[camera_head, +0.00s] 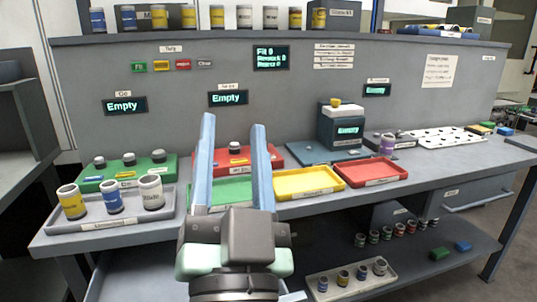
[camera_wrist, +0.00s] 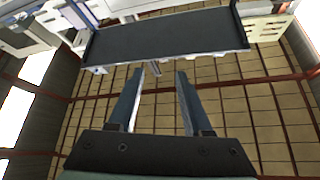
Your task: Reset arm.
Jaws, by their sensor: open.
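My gripper (camera_head: 232,130) is in the middle foreground of the head view, its two long blue-grey fingers apart and nothing between them. It stands in front of the workbench (camera_head: 425,163) and covers part of the green tray and the red fixture behind it. In the wrist view my gripper (camera_wrist: 160,72) is also open and empty. That view looks past the fingertips at a dark flat panel (camera_wrist: 165,42) and a brown tiled surface (camera_wrist: 245,110).
On the bench are a grey tray (camera_head: 110,222) with three cans, a green fixture (camera_head: 115,177), a red fixture (camera_head: 272,157), a green tray (camera_head: 232,190), a yellow tray (camera_head: 302,182), a red tray (camera_head: 370,171) and a dark device (camera_head: 341,127). Cans stand on the lower shelf (camera_head: 440,235).

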